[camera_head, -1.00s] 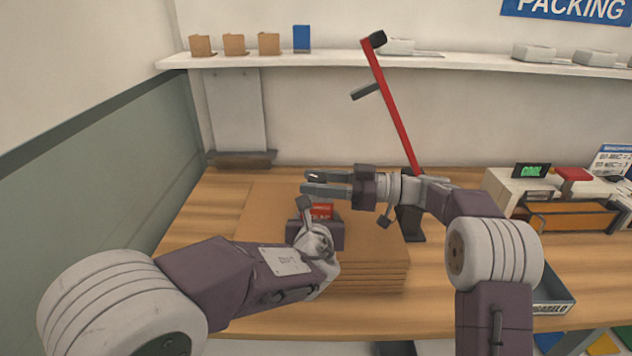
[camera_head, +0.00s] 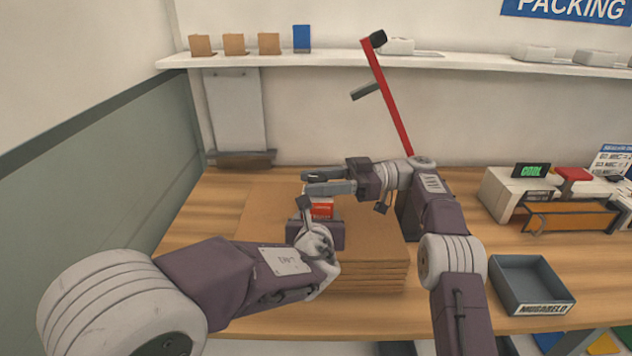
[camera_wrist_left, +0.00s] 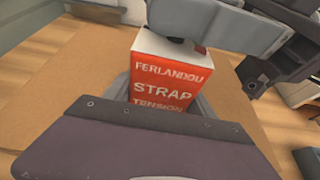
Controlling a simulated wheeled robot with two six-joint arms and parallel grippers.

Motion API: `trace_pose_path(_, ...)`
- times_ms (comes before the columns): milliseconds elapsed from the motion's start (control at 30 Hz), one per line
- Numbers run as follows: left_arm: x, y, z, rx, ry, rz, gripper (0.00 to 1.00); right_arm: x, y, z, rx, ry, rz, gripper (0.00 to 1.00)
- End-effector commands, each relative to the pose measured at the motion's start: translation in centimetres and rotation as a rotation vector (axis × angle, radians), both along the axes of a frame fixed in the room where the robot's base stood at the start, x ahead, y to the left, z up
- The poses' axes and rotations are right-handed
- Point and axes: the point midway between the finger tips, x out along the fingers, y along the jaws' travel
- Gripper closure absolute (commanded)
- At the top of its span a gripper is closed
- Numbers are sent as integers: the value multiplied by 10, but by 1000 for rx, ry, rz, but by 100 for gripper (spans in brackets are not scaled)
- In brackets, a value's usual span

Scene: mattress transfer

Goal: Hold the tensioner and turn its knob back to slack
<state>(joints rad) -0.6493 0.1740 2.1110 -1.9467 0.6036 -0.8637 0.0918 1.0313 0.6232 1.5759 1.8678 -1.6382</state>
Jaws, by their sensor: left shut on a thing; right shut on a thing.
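The tensioner (camera_head: 321,210) is a red and white box standing above the cardboard stack. Its lettered face (camera_wrist_left: 162,88) fills the middle of the left wrist view and reads "FERLANDOU STRAP TENSION". My left gripper (camera_head: 318,218) is shut on the tensioner from the near side, with a finger at each side of the box. My right gripper (camera_head: 312,182) reaches in from the right over the top of the box and is shut on its knob. In the left wrist view the grey right fingers cross the top edge. The knob is mostly hidden by them.
A stack of flat cardboard (camera_head: 370,265) lies under the grippers on the wooden table (camera_head: 470,260). A grey tray (camera_head: 530,285) stands at the right, beside my right forearm. A red lever arm (camera_head: 388,95) rises behind. An orange-fronted unit (camera_head: 570,217) stands at the back right.

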Motion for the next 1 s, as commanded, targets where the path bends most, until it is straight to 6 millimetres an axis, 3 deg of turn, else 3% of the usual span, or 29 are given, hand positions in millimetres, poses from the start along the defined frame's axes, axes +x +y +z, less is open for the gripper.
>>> trace_pose_path(200, -1, 0, -2, 1, 6, -1, 100, 0, 0, 1, 1, -4, -1, 100)
trace_pose_path(233, -1, 0, -2, 1, 6, -1, 100, 0, 0, 1, 1, -4, -1, 55)
trace_pose_path(300, -1, 0, -2, 1, 6, -1, 100, 0, 0, 1, 1, -4, -1, 40)
trace_pose_path(1000, -1, 0, -2, 1, 6, 0, 100, 2, 0, 3, 1, 3, -68, 40)
